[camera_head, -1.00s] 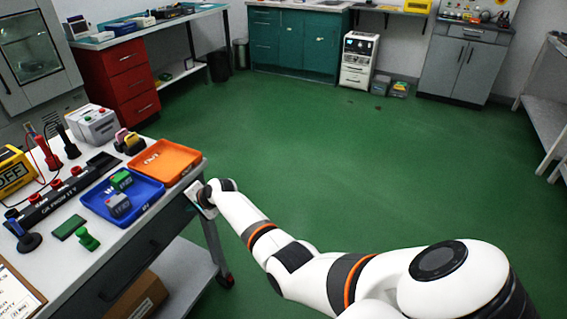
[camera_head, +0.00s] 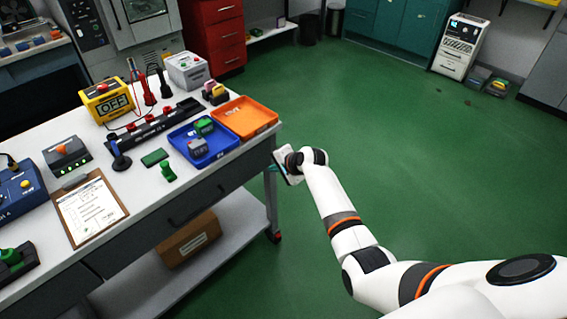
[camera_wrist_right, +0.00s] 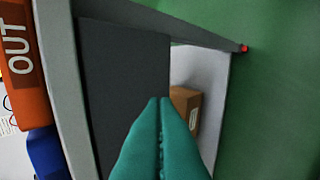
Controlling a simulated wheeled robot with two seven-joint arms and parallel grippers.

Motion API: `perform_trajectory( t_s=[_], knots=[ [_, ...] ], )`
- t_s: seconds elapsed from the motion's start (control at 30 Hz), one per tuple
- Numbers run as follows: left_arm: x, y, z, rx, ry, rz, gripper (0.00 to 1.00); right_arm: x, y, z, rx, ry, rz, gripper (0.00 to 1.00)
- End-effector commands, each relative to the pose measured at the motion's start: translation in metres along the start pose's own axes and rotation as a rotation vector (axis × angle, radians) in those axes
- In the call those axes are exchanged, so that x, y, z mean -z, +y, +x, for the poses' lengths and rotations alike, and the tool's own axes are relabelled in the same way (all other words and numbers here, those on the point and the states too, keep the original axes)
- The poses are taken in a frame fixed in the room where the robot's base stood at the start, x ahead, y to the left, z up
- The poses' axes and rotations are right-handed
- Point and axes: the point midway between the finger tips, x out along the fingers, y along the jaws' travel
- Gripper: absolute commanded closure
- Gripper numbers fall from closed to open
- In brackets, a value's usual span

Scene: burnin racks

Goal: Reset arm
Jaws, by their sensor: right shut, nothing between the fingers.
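My right arm (camera_head: 345,215) reaches in from the lower right of the head view. Its gripper (camera_head: 274,168) is beside the right end of the workbench (camera_head: 100,165), just off the bench edge. In the right wrist view the two teal fingers (camera_wrist_right: 165,104) are together and empty. They point toward the bench's grey side, with the lower shelf (camera_wrist_right: 198,75) beyond. I cannot tell from these views whether the fingers touch the bench. My left gripper is not in view.
An orange tray (camera_head: 273,124) and a blue tray (camera_head: 175,146) lie near the bench's right end. A clipboard (camera_head: 68,228), a yellow OFF box (camera_head: 88,98) and a black rack strip (camera_head: 150,133) are also on top. A cardboard box (camera_head: 190,240) sits on the lower shelf. The green floor (camera_head: 420,140) is clear.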

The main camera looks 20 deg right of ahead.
Motion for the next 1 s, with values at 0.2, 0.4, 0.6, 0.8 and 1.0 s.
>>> perform_trajectory(
  t_s=[0.2,0.4,0.6,0.8,1.0],
  knots=[
    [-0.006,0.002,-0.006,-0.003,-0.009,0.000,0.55,-0.001,0.000,-0.031,0.001,-0.002,-0.001,1.00],
    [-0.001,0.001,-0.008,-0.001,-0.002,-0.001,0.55,-0.001,-0.001,-0.042,0.002,-0.001,0.000,1.00],
    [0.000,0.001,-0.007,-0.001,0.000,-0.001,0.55,0.001,-0.009,-0.039,0.015,-0.002,-0.010,1.00],
    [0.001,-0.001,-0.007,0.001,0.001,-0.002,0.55,0.020,-0.099,-0.008,0.141,-0.015,-0.148,1.00],
    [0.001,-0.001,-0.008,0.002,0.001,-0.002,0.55,0.058,-0.248,0.012,0.330,0.008,-0.420,1.00]
  ],
)
